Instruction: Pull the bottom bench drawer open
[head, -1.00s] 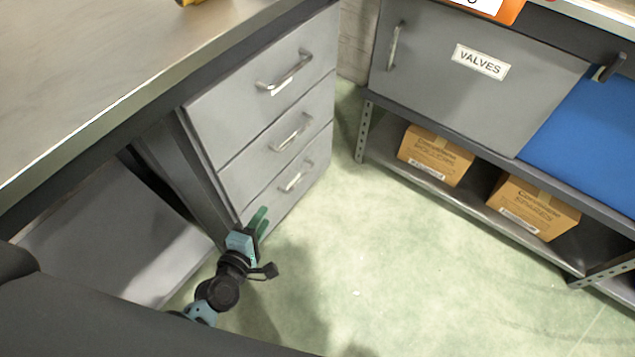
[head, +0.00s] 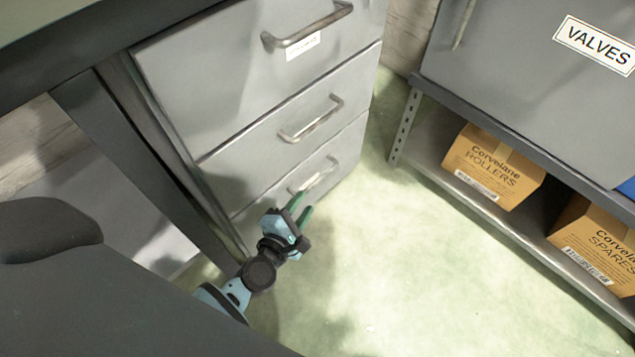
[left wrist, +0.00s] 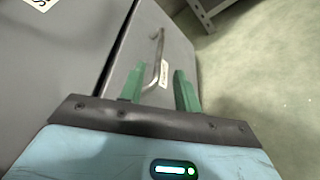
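The bottom bench drawer (head: 345,152) is the lowest of three grey drawers and looks shut, flush with those above. Its bar handle (head: 327,166) is partly hidden behind my left gripper (head: 302,207), which is at the drawer front from the near side. In the left wrist view the bar handle (left wrist: 158,52) runs up the grey drawer front (left wrist: 176,40). The two green fingers of my left gripper (left wrist: 160,84) stand apart, with the handle's near end showing between them, closer to the left finger. I cannot tell whether they touch it. My right gripper is not in view.
The middle drawer handle (head: 311,119) and top drawer handle (head: 307,27) stick out above. A dark bench leg (head: 140,160) stands left of the drawers. A shelf with cardboard boxes (head: 493,167) is at the right. The green floor (head: 430,270) between is clear.

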